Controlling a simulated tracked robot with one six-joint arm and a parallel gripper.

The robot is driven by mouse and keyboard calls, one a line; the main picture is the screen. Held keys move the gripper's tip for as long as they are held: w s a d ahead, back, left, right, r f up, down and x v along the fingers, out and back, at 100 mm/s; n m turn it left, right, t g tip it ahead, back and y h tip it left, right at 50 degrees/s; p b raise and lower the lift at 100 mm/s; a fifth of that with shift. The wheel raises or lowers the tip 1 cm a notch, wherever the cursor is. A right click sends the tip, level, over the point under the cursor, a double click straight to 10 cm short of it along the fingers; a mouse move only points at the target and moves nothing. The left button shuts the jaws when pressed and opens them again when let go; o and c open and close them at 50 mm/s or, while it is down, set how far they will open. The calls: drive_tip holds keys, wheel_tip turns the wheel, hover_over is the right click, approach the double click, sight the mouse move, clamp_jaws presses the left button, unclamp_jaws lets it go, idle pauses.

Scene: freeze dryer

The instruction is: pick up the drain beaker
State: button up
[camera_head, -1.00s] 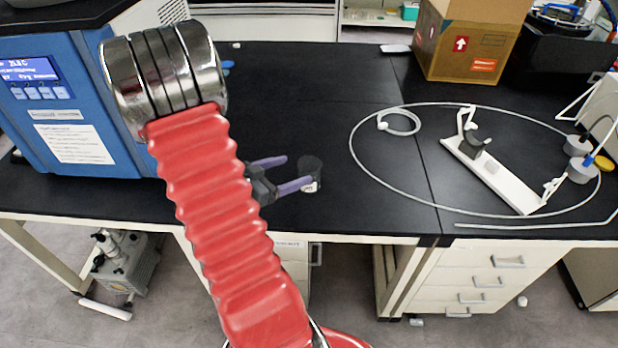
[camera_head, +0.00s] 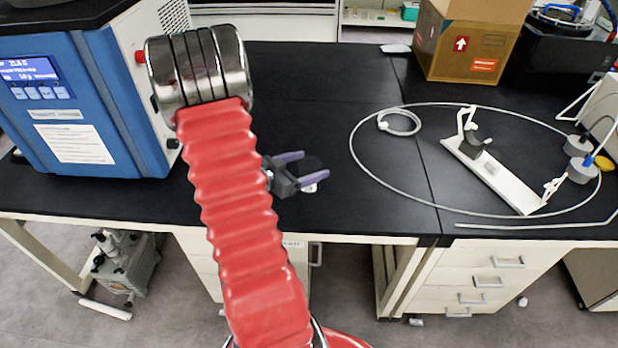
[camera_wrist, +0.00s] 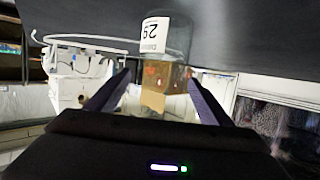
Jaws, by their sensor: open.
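The drain beaker (camera_head: 312,164) is a small dark-looking vessel with a white label, on the black bench near its front edge. In the wrist view it is a clear glass beaker (camera_wrist: 178,38) with an upside-down label, in line with the gap between the fingers. My gripper (camera_head: 315,166) has purple fingers that are apart, one on the far side of the beaker and one on the near side. In the wrist view the open fingertips (camera_wrist: 160,74) show no clear contact with the glass. My arm partly hides the bench to the left.
A blue freeze dryer (camera_head: 75,110) stands at left. A white stand (camera_head: 495,175) lies inside a loop of thin tubing (camera_head: 352,138) at right. A cardboard box (camera_head: 462,45) is at back right. The bench behind the beaker is clear.

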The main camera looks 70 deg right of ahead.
sight(317, 162)
drive_tip(key=x, duration=0.4)
drive_tip(key=shift+s+d+f, duration=0.1)
drive_tip(key=shift+s+d, duration=0.15)
drive_tip(key=shift+d, duration=0.1)
drive_tip(key=shift+c, duration=0.2)
drive_tip(key=c, duration=1.1)
drive_tip(key=shift+r, duration=5.05)
